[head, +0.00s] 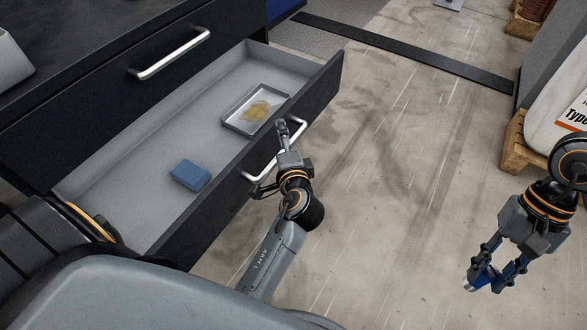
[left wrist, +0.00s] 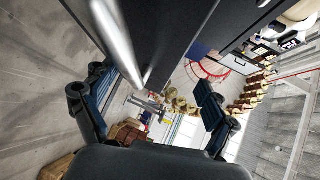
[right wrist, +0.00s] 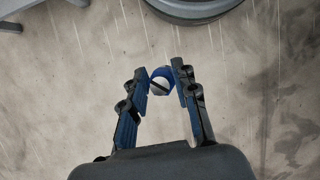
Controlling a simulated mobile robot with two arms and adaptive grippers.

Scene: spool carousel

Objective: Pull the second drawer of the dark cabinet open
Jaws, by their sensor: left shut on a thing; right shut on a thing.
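The dark cabinet (head: 75,95) stands at the left of the head view. Its second drawer (head: 130,160), below the shut top drawer, is pulled well out and shows its grey inside. My left gripper (head: 282,132) is at this drawer's silver bar handle (head: 262,176) and shut on it. The handle also shows in the left wrist view (left wrist: 118,45), running between the fingers. My right gripper (head: 482,277) is away to the right over the floor, shut on a small blue and pale round thing (right wrist: 160,78).
In the drawer lie a blue block (head: 190,175) and a grey metal tray (head: 230,115) with a tan patch in it. The top drawer's handle (head: 170,53) is above. A wooden pallet (head: 520,150) with a white sack (head: 560,105) stands at the right. The floor between is clear.

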